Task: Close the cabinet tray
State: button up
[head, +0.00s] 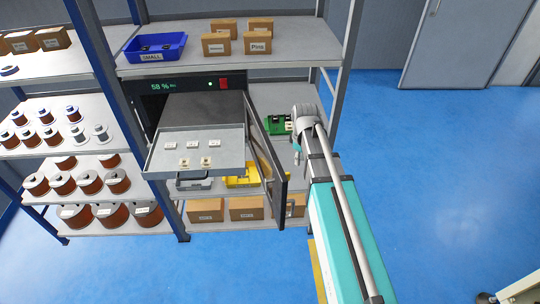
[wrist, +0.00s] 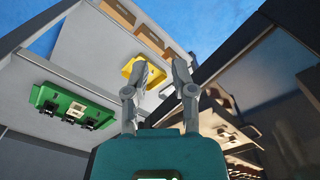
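The dry cabinet (head: 185,82) stands on the middle shelf, with a lit display reading 58 %. Its grey tray (head: 197,164) is pulled out towards the front and carries several small white-labelled pieces. The dark-framed cabinet door (head: 282,190) stands swung open to the right of the tray. My gripper (head: 297,156) is right of the door, on the side away from the tray, and seems apart from it. In the wrist view its two fingers (wrist: 156,66) are spread with nothing between them. A dark framed panel (wrist: 225,62), probably the door, is right of the fingers there.
A green holder (head: 278,125) sits on the shelf behind my gripper; it also shows in the wrist view (wrist: 75,110). A yellow bin (head: 243,178) and cardboard boxes (head: 246,208) are below. Spools fill the left rack. Blue floor (head: 440,170) is free at right.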

jog(key=s+r+m+p, duration=0.1)
jog(key=s+m, duration=0.1)
jog(key=s, duration=0.2)
jog(key=s+r+m+p, duration=0.1)
jog(key=s+m, duration=0.2)
jog(key=s, duration=0.1)
jog(key=s+r+m+p, duration=0.1)
jog(key=s+r+m, duration=0.1)
jog(key=s+m, duration=0.1)
jog(key=shift+s+d+r+p, duration=0.1)
jog(key=shift+s+d+p, duration=0.3)
jog(key=shift+s, duration=0.1)
grip_shut()
jog(key=shift+s+r+m, duration=0.1)
jog(key=shift+s+m, duration=0.4)
jog(key=shift+m, duration=0.2)
jog(key=shift+s, duration=0.15)
